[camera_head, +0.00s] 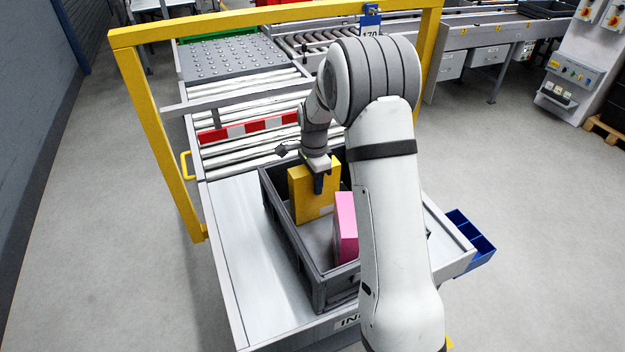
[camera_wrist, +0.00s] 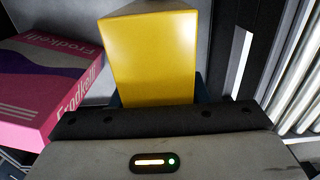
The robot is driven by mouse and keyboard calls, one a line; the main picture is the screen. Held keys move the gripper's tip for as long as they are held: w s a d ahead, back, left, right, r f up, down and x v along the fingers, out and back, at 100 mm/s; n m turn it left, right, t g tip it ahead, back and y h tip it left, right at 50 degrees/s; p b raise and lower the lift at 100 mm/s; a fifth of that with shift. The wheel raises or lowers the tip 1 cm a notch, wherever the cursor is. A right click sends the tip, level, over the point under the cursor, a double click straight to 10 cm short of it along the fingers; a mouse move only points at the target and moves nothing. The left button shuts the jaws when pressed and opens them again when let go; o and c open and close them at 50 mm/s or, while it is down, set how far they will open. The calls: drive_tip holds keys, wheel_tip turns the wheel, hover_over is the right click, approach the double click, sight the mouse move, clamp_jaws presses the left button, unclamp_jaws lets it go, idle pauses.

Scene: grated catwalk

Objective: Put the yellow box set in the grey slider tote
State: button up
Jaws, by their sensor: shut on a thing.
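The yellow box set (camera_head: 309,196) stands upright inside the grey tote (camera_head: 284,228), near its far end. In the wrist view the yellow box set (camera_wrist: 150,55) fills the middle, just in front of my gripper. My gripper (camera_head: 319,182) comes down from above and is shut on the yellow box set, with a dark finger lying against its near face. The fingertips are mostly hidden in the wrist view. I cannot tell whether the box's bottom touches the tote floor.
A pink box (camera_head: 345,226) stands in the tote, nearer than the yellow box set; it also shows in the wrist view (camera_wrist: 50,85). The tote rests on a metal table (camera_head: 245,255). A yellow frame (camera_head: 155,130) and white rollers (camera_head: 245,155) lie beyond. A blue bin (camera_head: 470,238) hangs right.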

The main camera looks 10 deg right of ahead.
drive_tip(key=shift+f, duration=0.15)
drive_tip(key=o, duration=1.2)
drive_tip(key=shift+o, duration=0.2)
wheel_tip(320, 180, up, 12)
drive_tip(key=shift+b, duration=0.3)
drive_tip(key=s+r+n+t, duration=0.1)
drive_tip(key=s+n, duration=0.6)
drive_tip(key=s, duration=0.8)
drive_tip(key=s+r+n+t, duration=0.1)
drive_tip(key=s+r+n, duration=0.2)
drive_tip(key=s+n, duration=0.5)
drive_tip(key=s, duration=0.8)
drive_tip(key=shift+d+r+t, duration=0.2)
drive_tip(key=shift+r+t, duration=0.1)
drive_tip(key=shift+t, duration=0.1)
